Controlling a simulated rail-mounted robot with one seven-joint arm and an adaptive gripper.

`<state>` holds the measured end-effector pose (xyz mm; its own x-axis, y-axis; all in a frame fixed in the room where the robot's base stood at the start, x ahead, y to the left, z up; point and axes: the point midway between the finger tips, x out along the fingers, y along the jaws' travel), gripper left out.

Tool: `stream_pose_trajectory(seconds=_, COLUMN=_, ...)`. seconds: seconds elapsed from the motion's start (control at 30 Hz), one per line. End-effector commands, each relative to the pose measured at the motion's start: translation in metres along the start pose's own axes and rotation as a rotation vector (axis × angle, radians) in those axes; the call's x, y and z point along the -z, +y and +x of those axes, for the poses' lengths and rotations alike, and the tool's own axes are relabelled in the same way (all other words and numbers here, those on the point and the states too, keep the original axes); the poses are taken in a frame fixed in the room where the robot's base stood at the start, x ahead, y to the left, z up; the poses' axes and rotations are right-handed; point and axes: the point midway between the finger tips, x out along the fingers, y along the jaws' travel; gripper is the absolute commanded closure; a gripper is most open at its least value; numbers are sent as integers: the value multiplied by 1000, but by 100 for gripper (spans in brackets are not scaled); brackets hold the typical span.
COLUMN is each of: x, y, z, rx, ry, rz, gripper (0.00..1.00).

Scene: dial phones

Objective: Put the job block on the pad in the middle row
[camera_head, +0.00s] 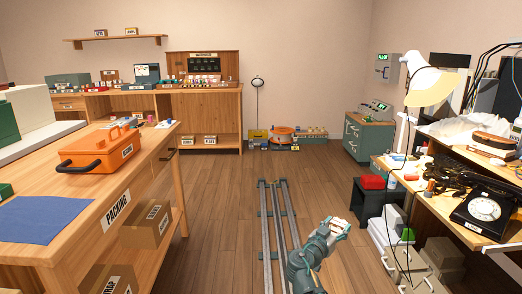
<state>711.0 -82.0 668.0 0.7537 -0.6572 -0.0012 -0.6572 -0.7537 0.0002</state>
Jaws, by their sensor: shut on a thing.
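My gripper (340,226) is low in the middle right of the head view, at the end of my teal arm, above the floor to the right of the rail. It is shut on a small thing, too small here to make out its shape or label. I cannot tell from this view whether that is the job block. No row of pads can be made out clearly. A flat blue mat (40,219) lies on the packing bench (108,192) at the left, well apart from my gripper.
An orange case (97,148) stands on the packing bench. A black dial phone (484,208) and a lamp (430,86) are on the cluttered right desk. A floor rail (278,230) runs up the clear middle floor. A wooden workbench (210,100) stands at the back.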

Motion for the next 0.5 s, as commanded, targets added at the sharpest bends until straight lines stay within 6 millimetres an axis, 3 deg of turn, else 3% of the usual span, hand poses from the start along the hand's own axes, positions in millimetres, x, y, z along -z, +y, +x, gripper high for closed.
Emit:
stream_pose_trajectory(seconds=0.2, x=-19, y=-48, z=-8, rx=284, ry=0, rz=-1, gripper=86)
stream_pose_trajectory(seconds=0.5, x=-15, y=-95, z=-23, rx=559, ry=2, rz=1, gripper=86)
